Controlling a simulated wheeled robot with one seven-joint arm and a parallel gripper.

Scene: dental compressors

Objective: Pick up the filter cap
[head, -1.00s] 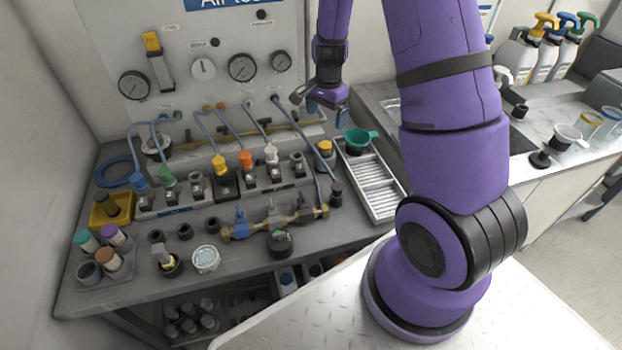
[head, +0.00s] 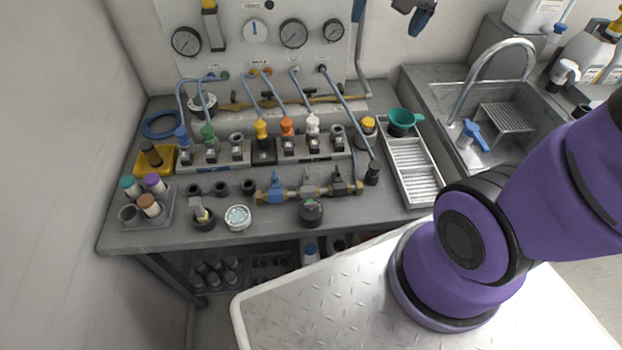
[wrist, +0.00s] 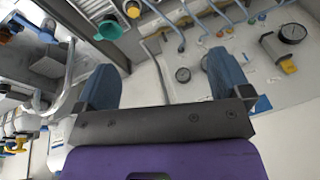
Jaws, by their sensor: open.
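Several small cap-like parts stand on the grey workbench (head: 270,225), and I cannot tell for certain which is the filter cap. They include a black round knob-like part (head: 311,211) in front of the brass valve manifold (head: 300,190), and a row of short black fittings (head: 221,188). My gripper (wrist: 165,82) is open and empty in the wrist view, its two blue fingers wide apart. In the head view only part of my gripper (head: 421,14) shows at the top edge, high above the back of the bench and away from these parts.
A tray with a slatted insert (head: 413,172) holds a green funnel (head: 401,120) at the bench's right. A sink (head: 490,125) with a curved tap lies further right. Hoses run up to the gauge panel behind. A holder with coloured-top cylinders (head: 146,203) stands front left.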

